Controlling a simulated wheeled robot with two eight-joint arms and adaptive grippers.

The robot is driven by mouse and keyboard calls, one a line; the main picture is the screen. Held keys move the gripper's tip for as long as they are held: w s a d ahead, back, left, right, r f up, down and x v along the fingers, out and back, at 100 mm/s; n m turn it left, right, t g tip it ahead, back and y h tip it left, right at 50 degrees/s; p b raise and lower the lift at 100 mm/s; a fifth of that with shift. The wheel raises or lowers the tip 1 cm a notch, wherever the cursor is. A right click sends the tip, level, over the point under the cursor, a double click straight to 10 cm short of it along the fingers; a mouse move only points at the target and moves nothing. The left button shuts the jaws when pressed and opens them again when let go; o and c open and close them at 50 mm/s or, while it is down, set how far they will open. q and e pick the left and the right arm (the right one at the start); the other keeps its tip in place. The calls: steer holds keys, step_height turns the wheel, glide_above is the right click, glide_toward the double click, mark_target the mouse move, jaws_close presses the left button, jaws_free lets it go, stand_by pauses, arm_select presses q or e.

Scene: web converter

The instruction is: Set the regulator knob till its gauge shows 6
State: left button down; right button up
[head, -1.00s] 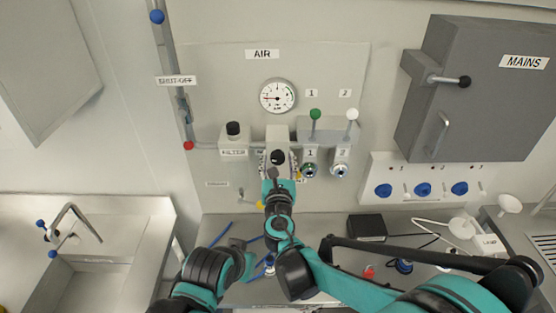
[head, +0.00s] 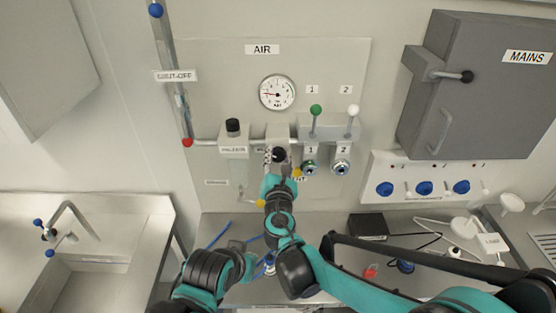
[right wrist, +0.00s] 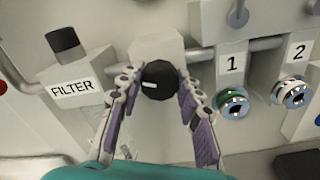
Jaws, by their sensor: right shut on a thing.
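The regulator knob (head: 278,155) is black and round, on the front of a light grey block under the AIR gauge. In the right wrist view the knob (right wrist: 160,82) shows a white mark on its face. My right gripper (right wrist: 160,90) has a finger on each side of the knob and is shut on it, partly hiding it in the head view. The gauge (head: 277,93) is a white dial; its red needle points left and slightly up. Its numbers are too small to read surely.
The FILTER unit (head: 233,142) is left of the regulator. Two valves with a green lever (head: 316,111) and a white lever (head: 353,110) are close on the right. A grey MAINS box (head: 480,90) juts out further right. A bench with cables and a black box (head: 367,226) lies below.

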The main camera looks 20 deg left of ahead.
steer(key=m+b, duration=0.1)
steer(key=m, duration=0.2)
steer(key=shift+f+m, duration=0.1)
steer(key=shift+m, duration=0.3)
steer(key=m+b, duration=0.1)
steer(key=m, duration=0.2)
steer(key=shift+m, duration=0.3)
steer(key=m+b, duration=0.1)
steer(key=m, duration=0.2)
steer(key=shift+m, duration=0.3)
steer(key=m, duration=0.3)
steer(key=shift+m, duration=0.3)
steer(key=m+b, duration=0.1)
steer(key=m, duration=0.5)
steer(key=m+b, duration=0.1)
steer(key=m, duration=0.4)
steer(key=shift+f+m, duration=0.1)
steer(key=shift+m, duration=0.3)
steer(key=o, duration=1.2)
steer(key=shift+c, duration=0.2)
